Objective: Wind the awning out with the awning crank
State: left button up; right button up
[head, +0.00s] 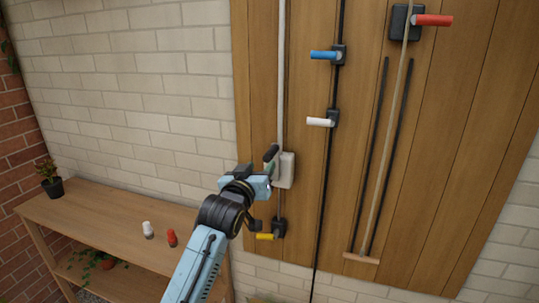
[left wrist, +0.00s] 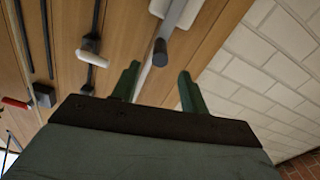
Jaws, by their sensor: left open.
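What looks like the awning crank is a pale grey housing (head: 287,172) on the wooden wall panel, with a dark round grip (head: 270,152) sticking out and a pale rod (head: 282,80) running up from it. My left gripper (head: 269,167) is at the housing, just below the grip, and partly hides it. In the left wrist view my two green fingers (left wrist: 157,86) are apart and empty. The dark grip (left wrist: 160,52) shows between and beyond their tips, with the pale housing (left wrist: 180,10) behind. Contact cannot be told. The awning and my right gripper are not in view.
Nearby on the panel are a yellow lever (head: 265,236), a white one (head: 319,122), a blue one (head: 323,55) and a red handle (head: 433,20). A wooden shelf (head: 110,225) with a plant (head: 50,180) and white and red bottles stands at the left.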

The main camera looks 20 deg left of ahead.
aim_at(270, 155)
pick_arm(q)
jog(key=w, duration=0.8)
jog(key=shift+w+d, duration=0.15)
grip_shut()
